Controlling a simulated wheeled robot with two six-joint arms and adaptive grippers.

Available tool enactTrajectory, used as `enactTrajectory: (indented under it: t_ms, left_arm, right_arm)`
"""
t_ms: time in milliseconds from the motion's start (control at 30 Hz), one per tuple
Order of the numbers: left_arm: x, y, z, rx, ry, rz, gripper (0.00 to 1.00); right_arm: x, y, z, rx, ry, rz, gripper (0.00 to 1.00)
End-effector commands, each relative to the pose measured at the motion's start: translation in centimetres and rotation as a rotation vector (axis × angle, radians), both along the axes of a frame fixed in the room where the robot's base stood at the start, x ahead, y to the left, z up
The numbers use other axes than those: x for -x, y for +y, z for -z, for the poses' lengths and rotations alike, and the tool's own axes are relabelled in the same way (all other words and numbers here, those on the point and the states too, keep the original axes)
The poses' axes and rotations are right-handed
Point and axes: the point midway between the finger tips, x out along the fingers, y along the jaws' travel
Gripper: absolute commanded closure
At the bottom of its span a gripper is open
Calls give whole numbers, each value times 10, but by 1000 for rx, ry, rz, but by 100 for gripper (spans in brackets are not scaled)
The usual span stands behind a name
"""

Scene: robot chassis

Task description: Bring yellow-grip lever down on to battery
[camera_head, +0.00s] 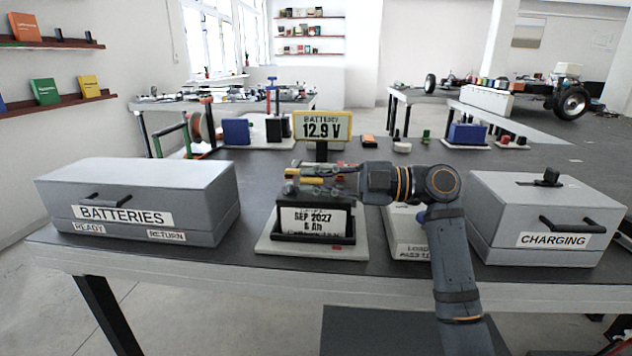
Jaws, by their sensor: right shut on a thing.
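The yellow-grip lever (313,179) shows as a yellow bar just above the battery top, partly hidden by my right gripper. My right gripper (318,181) reaches in from the right over the battery and is shut on the lever. Whether the lever touches the battery top cannot be told. My left gripper is not in view.
A grey "BATTERIES" box (140,190) is at left and a grey "CHARGING" box (545,215) at right. A pale load tester (408,240) sits under my right arm, close by.

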Motion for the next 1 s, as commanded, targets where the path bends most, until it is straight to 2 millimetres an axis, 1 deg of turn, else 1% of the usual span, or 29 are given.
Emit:
enactTrajectory:
  t_ms: [100, 133, 300, 567, 667, 767, 900, 1000]
  left_arm:
    - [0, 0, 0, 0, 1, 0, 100]
    - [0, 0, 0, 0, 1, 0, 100]
    - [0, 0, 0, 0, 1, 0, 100]
    - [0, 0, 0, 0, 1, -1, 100]
    - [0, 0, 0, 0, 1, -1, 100]
    - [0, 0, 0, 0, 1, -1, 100]
    - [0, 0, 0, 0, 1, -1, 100]
    - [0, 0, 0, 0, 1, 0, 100]
  right_arm:
    - [0, 0, 0, 0, 1, 1, 100]
    - [0, 0, 0, 0, 1, 1, 84]
    - [0, 0, 0, 0, 0, 1, 63]
    - [0, 0, -1, -1, -1, 1, 63]
    - [0, 0, -8, 0, -4, 1, 63]
    - [0, 0, -27, 0, -6, 0, 63]
    - [0, 0, -59, -1, -5, 0, 63]
    - [0, 0, -79, -1, -3, 1, 63]
